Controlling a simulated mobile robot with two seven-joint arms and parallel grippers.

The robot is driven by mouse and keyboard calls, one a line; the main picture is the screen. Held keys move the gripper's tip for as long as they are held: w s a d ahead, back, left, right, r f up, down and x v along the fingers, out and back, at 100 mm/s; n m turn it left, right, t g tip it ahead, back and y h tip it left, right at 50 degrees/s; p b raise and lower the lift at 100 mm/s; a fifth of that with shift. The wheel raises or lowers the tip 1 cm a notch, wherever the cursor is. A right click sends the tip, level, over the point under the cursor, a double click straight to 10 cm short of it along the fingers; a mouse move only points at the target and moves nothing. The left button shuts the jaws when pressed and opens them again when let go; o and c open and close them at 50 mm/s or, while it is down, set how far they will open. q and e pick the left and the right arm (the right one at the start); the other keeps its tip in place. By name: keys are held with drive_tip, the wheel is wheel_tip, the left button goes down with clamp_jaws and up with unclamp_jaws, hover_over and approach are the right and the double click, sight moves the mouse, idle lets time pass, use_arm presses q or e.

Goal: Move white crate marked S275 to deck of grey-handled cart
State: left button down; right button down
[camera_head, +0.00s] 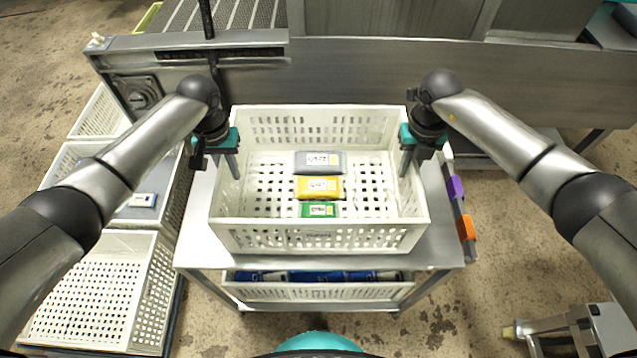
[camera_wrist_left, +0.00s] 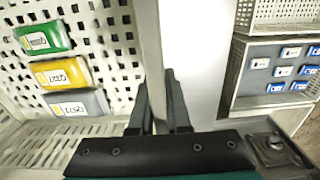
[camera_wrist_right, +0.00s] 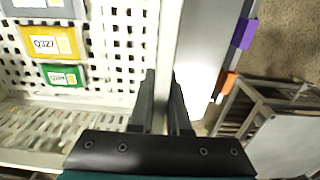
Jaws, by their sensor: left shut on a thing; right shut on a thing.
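A white crate (camera_head: 320,235) with slotted walls sits on the top deck of a steel cart (camera_head: 445,240); its front label is too small to read. It holds a grey, a yellow and a green packet (camera_head: 319,209) in a row. My left gripper (camera_head: 232,168) is shut on the crate's left wall, whose rim shows between the fingers in the left wrist view (camera_wrist_left: 150,60). My right gripper (camera_head: 406,164) is shut on its right wall, also seen in the right wrist view (camera_wrist_right: 168,60). The crate looks level. A grey cart handle is not clearly visible.
A lower crate (camera_head: 318,291) with blue packets is on the cart's lower shelf. White crates (camera_head: 95,290) stand at the left. A steel machine or conveyor (camera_head: 350,70) runs behind. Purple (camera_head: 455,187) and orange (camera_head: 466,228) pieces are on the cart's right edge.

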use_arm(q)
drive_tip(key=shift+w+r, duration=0.1)
drive_tip(key=shift+r, duration=0.05)
use_arm(e)
drive_tip(key=shift+w+r, duration=0.1)
drive_tip(key=shift+r, duration=0.05)
